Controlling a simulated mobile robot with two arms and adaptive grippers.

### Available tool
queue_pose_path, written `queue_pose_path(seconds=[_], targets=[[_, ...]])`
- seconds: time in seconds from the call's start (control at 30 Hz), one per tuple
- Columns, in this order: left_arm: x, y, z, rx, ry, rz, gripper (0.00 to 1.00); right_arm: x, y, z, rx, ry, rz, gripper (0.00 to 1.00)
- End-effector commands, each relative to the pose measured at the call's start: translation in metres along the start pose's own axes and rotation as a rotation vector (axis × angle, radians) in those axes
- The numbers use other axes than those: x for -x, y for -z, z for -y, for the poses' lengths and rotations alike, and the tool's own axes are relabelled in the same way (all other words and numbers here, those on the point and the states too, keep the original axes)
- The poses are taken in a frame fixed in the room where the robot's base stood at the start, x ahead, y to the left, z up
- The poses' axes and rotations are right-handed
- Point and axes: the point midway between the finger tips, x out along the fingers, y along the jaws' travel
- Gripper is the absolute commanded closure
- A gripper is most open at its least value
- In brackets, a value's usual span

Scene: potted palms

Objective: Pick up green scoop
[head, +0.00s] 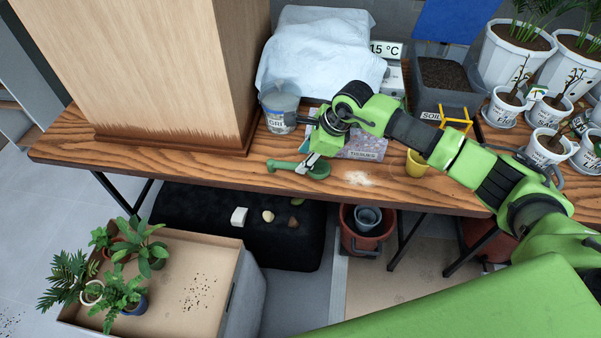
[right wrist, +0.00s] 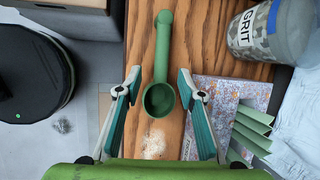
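The green scoop (head: 319,171) lies near the front edge of the wooden table, its handle pointing left in the head view. In the right wrist view the scoop (right wrist: 163,58) lies with its round bowl toward me and its handle pointing away. My right gripper (head: 305,165) is over the scoop in the head view. In the right wrist view my right gripper (right wrist: 158,100) is open, with one finger on each side of the bowl. A gap shows between the bowl and both fingers, so they look apart. My left gripper is not in view.
A large wooden block (head: 165,70) is at left. A yellow pot (head: 417,163) and spilled pale grains (head: 357,178) are at right. The table's front edge (head: 210,184) is close.

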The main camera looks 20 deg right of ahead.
Motion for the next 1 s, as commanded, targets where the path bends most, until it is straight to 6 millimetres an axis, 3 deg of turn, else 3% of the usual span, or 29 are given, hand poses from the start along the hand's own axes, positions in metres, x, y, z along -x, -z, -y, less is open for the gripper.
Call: queue_pose_path(seconds=[0.17,0.43,0.77,0.8,0.93,1.0], targets=[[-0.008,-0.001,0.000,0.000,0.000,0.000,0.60,-0.012,-0.001,0.000,-0.001,0.000,0.002,0.64],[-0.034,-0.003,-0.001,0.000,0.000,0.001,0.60,-0.052,-0.002,0.002,-0.001,0.000,0.002,0.64],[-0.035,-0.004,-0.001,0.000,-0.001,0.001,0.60,-0.056,-0.003,0.003,-0.002,0.001,0.001,0.64],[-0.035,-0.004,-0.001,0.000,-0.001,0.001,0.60,-0.056,-0.003,0.003,-0.002,0.001,0.001,0.67],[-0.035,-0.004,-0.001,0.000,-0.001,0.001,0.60,-0.056,-0.003,0.003,-0.002,0.000,0.001,1.00],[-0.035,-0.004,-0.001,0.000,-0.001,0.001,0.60,-0.056,-0.003,0.003,-0.002,0.000,0.001,1.00]])
